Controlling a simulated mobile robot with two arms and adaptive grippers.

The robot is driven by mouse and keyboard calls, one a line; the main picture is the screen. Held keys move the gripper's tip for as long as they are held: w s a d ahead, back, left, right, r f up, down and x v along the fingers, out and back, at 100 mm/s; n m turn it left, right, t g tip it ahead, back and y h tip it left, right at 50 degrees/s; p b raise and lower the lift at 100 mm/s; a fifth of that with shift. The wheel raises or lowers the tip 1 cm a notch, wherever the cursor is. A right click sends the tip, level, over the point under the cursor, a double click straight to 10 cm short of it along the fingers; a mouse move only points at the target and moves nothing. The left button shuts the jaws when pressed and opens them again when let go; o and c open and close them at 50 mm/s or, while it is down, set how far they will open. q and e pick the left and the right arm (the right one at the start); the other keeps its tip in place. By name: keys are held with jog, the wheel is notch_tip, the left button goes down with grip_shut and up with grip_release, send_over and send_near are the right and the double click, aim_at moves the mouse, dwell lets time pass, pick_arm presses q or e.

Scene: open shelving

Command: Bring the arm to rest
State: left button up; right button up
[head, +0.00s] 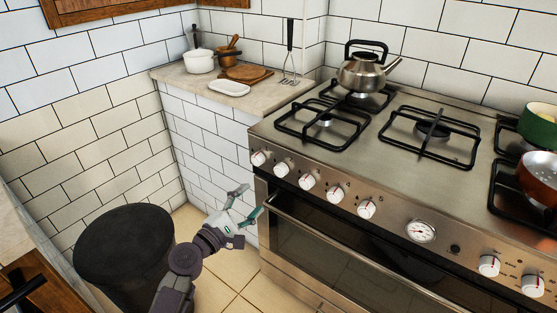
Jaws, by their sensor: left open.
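My left gripper (246,208) is open and empty. It is in front of the white tiled side of the counter, close to the left end of the stove front. Its fingers point up and to the right, below the level of the stove top. My left arm comes up from the bottom of the head view, to the right of a dark round bin. My right gripper does not show.
The steel stove (385,150) fills the right side, with a kettle (364,72), a green pot (538,125) and a copper pan (538,178). The dark bin (124,250) stands left of my arm. The tiled counter (192,82) holds a white pot (199,62) and a white dish (229,88).

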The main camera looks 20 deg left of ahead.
pick_arm(q)
jog(key=s+d+f+m+g+y, duration=0.1)
jog(key=s+d+f+m+g, duration=0.15)
jog(key=s+f+m, duration=0.6)
jog(key=s+d+f+m+g+y, duration=0.1)
jog(key=s+f+g, duration=0.25)
jog(key=f, duration=0.95)
jog(key=s+d+f+m+g, duration=0.2)
jog(key=s+f+m+g, duration=0.25)
jog(key=f, duration=0.65)
jog(key=s+a+f+m+g+y, duration=0.1)
jog(key=s+f+m+g+y, duration=0.15)
jog(key=s+f+m, duration=0.55)
jog(key=s+a+f+m+g+y, duration=0.1)
jog(key=s+a+f+g+y, duration=0.2)
jog(key=s, duration=0.9)
jog(key=s+a+r+h+p, duration=0.1)
jog(key=s+r+p, duration=0.1)
jog(key=s+p, duration=1)
jog(key=shift+s+r+g+p, duration=0.4)
jog(key=shift+p, duration=0.85)
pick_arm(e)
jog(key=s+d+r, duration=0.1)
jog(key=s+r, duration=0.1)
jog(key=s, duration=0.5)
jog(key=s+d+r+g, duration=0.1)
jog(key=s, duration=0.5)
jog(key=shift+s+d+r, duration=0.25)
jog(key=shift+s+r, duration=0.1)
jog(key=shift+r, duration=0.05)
